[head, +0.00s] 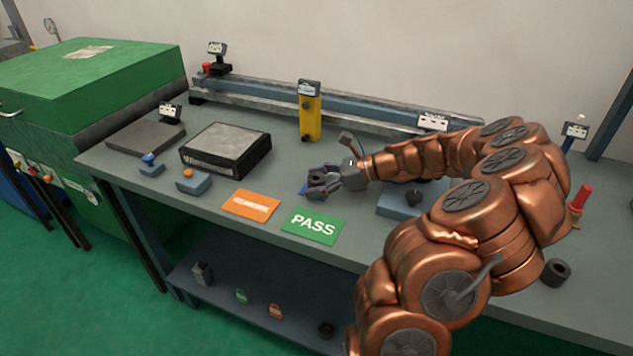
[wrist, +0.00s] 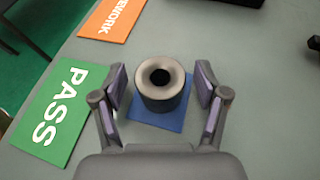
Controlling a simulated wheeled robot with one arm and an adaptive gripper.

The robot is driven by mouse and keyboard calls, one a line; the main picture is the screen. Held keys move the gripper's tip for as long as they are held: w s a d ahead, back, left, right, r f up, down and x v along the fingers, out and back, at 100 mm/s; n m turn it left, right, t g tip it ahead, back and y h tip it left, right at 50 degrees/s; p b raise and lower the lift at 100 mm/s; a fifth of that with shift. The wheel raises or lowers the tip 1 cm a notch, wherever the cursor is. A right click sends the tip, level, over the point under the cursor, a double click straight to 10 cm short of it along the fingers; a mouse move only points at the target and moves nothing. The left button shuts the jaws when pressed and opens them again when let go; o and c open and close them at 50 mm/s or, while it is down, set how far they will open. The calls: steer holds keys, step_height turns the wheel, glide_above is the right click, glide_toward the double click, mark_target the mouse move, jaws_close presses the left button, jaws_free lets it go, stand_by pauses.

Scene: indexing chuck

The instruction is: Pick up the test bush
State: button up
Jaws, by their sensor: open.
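A dark grey hollow bush (wrist: 160,100) with a round bore stands upright on a small blue pad (wrist: 172,124) in the wrist view. My gripper (wrist: 161,82) is open, with one finger on each side of the bush and a visible gap on both sides. The head view shows my gripper (head: 320,187) low over the bench at the blue pad; its fingers partly hide the bush there. I cannot tell the exact height of the fingertips against the bush.
A green PASS card (head: 314,226) and an orange REWORK card (head: 250,204) lie to the left. A yellow post (head: 309,117) stands behind. A blue-grey block with a dark knob (head: 414,197) is beside my arm. Another dark bush (head: 556,272) stands at the right.

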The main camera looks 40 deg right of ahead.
jaws_close()
stand_by(0.6)
